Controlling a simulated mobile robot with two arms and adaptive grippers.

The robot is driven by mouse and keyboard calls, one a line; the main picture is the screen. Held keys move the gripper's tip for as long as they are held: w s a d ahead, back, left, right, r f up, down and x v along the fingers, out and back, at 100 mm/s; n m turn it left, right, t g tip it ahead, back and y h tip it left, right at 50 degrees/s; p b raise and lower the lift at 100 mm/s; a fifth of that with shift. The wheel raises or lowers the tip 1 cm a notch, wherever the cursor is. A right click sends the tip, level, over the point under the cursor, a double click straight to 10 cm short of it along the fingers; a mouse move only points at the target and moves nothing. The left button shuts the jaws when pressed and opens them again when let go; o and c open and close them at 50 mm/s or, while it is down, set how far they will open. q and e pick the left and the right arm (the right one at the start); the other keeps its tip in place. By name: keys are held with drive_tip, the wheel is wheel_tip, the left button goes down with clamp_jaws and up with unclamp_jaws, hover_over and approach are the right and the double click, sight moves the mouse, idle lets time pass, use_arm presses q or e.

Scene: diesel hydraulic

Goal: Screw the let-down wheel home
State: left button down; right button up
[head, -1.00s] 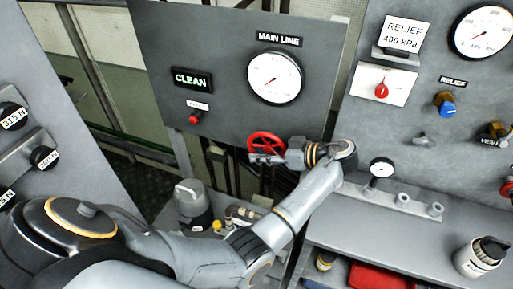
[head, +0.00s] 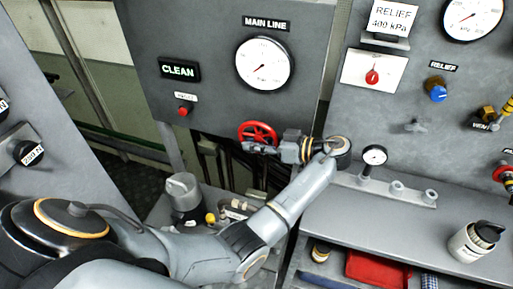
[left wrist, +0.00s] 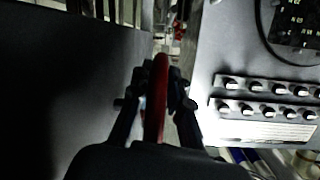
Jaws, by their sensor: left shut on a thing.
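The red let-down wheel (head: 258,132) sits below the grey main-line panel, near the middle of the head view. My left gripper (head: 250,147) is at the wheel's lower rim, its arm reaching up from the lower left and bending back left at the wrist. In the left wrist view the wheel's red rim (left wrist: 158,92) stands edge-on between the two dark fingers (left wrist: 157,105), which are shut on it. The wheel's stem is hidden, so I cannot tell how far in it is screwed. My right gripper is not in view.
The main-line gauge (head: 263,63) and a CLEAN sign (head: 180,69) are on the panel above. A small gauge (head: 374,156) stands on the bench right of my wrist. A grey canister (head: 183,200) stands left of my forearm, and a bottle (head: 472,242) stands at right.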

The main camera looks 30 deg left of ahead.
use_arm(q)
drive_tip(key=y+b, duration=0.2)
drive_tip(key=b, duration=0.1)
drive_tip(key=a+y+b, duration=0.1)
drive_tip(key=y+b, duration=0.1)
drive_tip(key=b, duration=0.1)
drive_tip(key=shift+r+g, duration=0.15)
drive_tip(key=shift+g, duration=0.15)
drive_tip(key=shift+r+y+b, duration=0.3)
drive_tip(key=shift+y+b, duration=0.3)
drive_tip(key=shift+b, duration=0.2)
drive_tip(key=shift+r, duration=0.15)
drive_tip(key=shift+a+r, duration=0.1)
drive_tip(key=c, duration=1.4)
unclamp_jaws()
drive_tip(key=shift+o, duration=0.2)
drive_tip(key=shift+a, duration=0.15)
